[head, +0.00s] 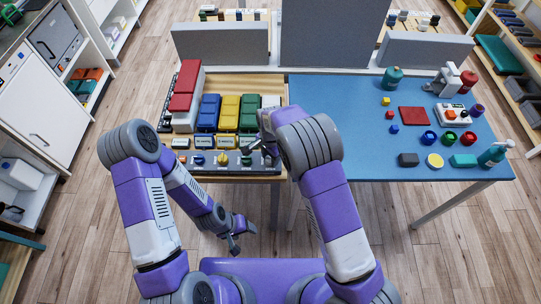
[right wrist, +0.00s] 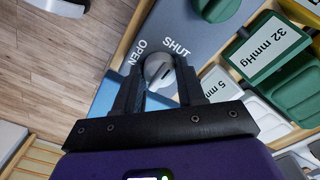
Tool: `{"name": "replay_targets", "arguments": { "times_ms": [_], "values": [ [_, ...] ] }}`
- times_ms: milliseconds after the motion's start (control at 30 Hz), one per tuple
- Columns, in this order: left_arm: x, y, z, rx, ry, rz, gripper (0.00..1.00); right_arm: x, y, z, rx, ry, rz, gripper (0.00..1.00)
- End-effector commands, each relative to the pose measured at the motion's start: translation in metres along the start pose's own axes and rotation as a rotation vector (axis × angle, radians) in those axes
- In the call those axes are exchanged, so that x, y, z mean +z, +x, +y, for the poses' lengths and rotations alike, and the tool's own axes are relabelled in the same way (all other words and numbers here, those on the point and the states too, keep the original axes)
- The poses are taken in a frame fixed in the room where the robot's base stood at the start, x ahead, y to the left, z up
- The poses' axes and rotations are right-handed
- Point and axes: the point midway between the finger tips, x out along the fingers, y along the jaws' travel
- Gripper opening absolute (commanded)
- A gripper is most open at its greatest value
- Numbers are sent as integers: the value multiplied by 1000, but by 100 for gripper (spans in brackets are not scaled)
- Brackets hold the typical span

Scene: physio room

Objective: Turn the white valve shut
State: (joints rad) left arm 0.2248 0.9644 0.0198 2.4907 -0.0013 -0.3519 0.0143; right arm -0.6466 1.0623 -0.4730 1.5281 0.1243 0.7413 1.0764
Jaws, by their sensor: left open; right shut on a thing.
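The white valve (right wrist: 158,68) is a round pale knob with a dark mark, in the right wrist view. It sits on a grey panel (right wrist: 115,18) between the printed words OPEN and SHUT. I cannot tell which word its mark points to. My right gripper (right wrist: 160,82) is shut on the valve, a finger on each side of it. In the head view my right gripper (head: 268,148) is at the right end of the panel (head: 184,165) and hides the valve. My left gripper (head: 236,238) is open and empty, low in front of the bench.
A green knob (right wrist: 214,6) is beside the valve. Blue (head: 208,112), yellow (head: 229,112) and green (head: 250,112) bins stand behind the panel. Red boxes (head: 185,85) stand at left. A blue table (head: 350,165) with several small objects adjoins at right.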

Motion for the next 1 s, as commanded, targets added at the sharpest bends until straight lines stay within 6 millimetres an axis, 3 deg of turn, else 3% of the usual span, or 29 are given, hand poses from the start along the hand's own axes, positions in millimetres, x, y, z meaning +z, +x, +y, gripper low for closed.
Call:
{"name": "replay_targets", "arguments": {
  "times_ms": [267, 300, 467, 767, 1000],
  "values": [
    [0, 0, 0, 0, 0, 0, 65, -1, -1, -1, -3, 4, 1, 9],
    [0, 0, 0, 0, 0, 0, 65, -1, -1, -1, -3, 4, 1, 41],
    [0, 0, 0, 0, 0, 0, 65, 0, -1, 0, -2, 3, 0, 65],
    [0, 0, 0, 0, 0, 0, 65, 0, -2, 0, -2, 1, 0, 65],
    [0, -5, 2, 0, 0, 0, 65, 0, -36, -1, -5, 1, 1, 65]
  ]
}}
